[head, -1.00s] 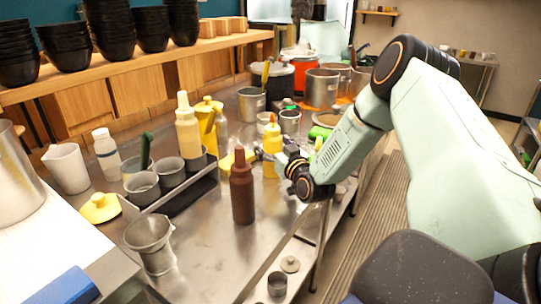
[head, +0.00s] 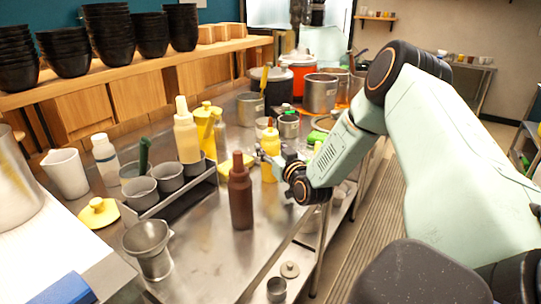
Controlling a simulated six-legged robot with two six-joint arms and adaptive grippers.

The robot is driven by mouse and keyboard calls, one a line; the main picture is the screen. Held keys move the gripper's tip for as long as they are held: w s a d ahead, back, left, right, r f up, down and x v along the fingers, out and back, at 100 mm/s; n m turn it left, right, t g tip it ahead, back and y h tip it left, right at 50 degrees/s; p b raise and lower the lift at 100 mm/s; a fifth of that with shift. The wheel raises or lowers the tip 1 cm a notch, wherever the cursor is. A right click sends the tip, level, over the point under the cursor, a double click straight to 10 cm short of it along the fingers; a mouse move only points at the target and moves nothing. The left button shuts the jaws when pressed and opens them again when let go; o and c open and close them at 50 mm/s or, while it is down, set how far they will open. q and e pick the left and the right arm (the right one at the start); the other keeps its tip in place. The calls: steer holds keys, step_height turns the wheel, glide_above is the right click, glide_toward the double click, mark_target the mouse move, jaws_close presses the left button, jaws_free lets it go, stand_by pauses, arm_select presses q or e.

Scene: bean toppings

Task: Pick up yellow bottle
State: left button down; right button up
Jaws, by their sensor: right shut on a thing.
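A yellow squeeze bottle (head: 270,146) stands upright at the middle of the steel counter, behind the brown bottle. My right gripper (head: 271,160) reaches it from the right and is shut on it around its body. The fingers are small and partly hidden by the bottle and my wrist. I cannot tell whether the bottle's base touches the counter. A paler yellow bottle (head: 187,136) stands further left by a metal holder. My left gripper is not in view.
A brown bottle (head: 240,195) stands in front of the yellow one. A metal holder with cups (head: 176,203) is to the left. Pots (head: 320,93) and small containers crowd the counter behind. Bare counter (head: 205,250) lies in front, left of the brown bottle.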

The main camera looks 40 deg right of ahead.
mark_target(271, 120)
step_height(271, 120, up, 9)
steer(key=p, duration=0.3)
steer(key=shift+d+r+p, duration=0.15)
steer(key=shift+r+p, duration=0.2)
steer(key=shift+r, duration=0.15)
steer(key=shift+o, duration=1.2)
steer(key=shift+c, duration=0.8)
steer(key=shift+f, duration=0.1)
